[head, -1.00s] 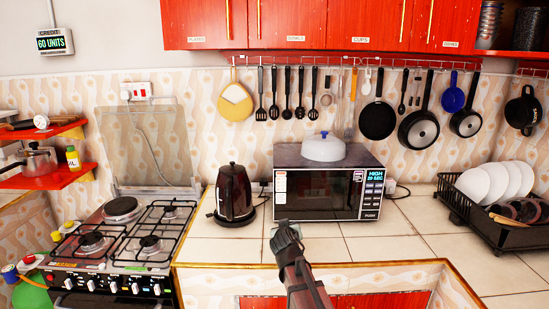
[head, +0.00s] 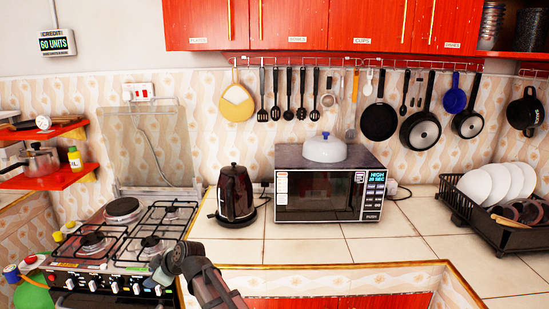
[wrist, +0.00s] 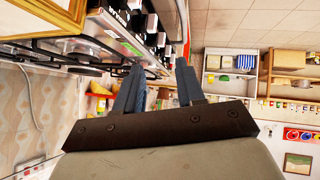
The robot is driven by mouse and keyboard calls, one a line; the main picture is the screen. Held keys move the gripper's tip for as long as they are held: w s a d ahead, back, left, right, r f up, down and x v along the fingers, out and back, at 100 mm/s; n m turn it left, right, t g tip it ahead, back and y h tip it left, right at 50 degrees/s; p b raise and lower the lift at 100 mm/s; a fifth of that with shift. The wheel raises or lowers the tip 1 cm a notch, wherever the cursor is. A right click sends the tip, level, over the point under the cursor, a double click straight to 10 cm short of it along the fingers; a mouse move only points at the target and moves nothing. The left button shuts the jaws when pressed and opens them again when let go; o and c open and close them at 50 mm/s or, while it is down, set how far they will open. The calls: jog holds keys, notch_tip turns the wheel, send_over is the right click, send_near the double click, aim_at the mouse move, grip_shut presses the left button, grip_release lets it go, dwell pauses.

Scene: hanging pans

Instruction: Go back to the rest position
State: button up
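My gripper (head: 163,272) is in front of the stove's right front edge in the head view, with my arm reaching up from the bottom of the picture. In the wrist view its two blue-grey fingers (wrist: 159,78) stand apart with nothing between them, so it is open and empty. The black pan (head: 379,121), the grey-bottomed pan (head: 420,131) and a smaller pan (head: 467,123) hang from the wall rail, far from my gripper.
The gas stove (head: 125,245) is close to my gripper. The counter front (head: 310,250) is clear.

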jog(key=s+d+f+g, duration=0.1)
jog(key=s+f+g, duration=0.25)
jog(key=f, duration=0.45)
jog(key=s+d+f+m+g+h, duration=0.1)
jog(key=s+d+f+m+h, duration=0.25)
jog(key=d+f, duration=1.05)
jog(key=s+d+f+m+h, duration=0.2)
jog(key=s+d+f+m, duration=0.25)
jog(key=d+f, duration=0.9)
jog(key=s+d+f+m+g+h, duration=0.2)
jog(key=s+d+f+m, duration=0.3)
jog(key=s+d, duration=0.7)
jog(key=s+d+f+m+g+h, duration=0.1)
jog(key=s+d+f+m+g, duration=0.3)
jog(key=s+d+f, duration=0.4)
jog(key=s+d, duration=0.4)
jog(key=s, duration=0.4)
jog(key=shift+d+m+h, duration=0.3)
jog(key=shift+m+h, duration=0.05)
jog(key=shift+m, duration=0.05)
jog(key=shift+s, duration=0.1)
jog(key=shift+c, duration=0.3)
